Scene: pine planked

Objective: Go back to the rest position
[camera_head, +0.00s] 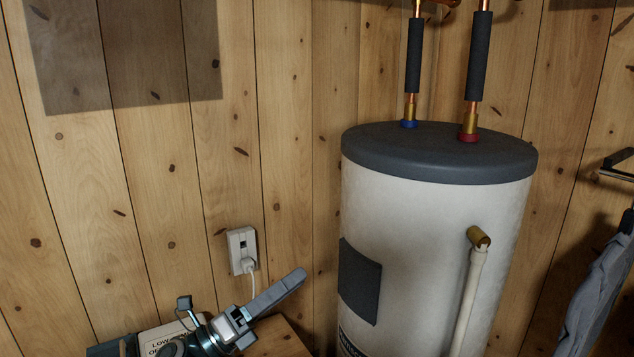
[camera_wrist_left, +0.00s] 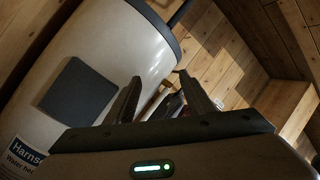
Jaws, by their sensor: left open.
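My left gripper (camera_head: 290,282) is low in the head view, with its grey fingers pointing up and to the right. They are seen nearly side-on there, in front of the plank wall and left of the water heater. In the left wrist view both fingers of my left gripper (camera_wrist_left: 160,80) stand apart with nothing held between them. My right gripper is in neither view.
A white water heater (camera_head: 420,225) with a dark lid stands right of my left gripper; it also fills the left of the wrist view (camera_wrist_left: 110,35). A wall outlet (camera_head: 241,245) with a plugged cord is behind the gripper. A grey-blue umbrella or cloth (camera_head: 600,290) hangs at right.

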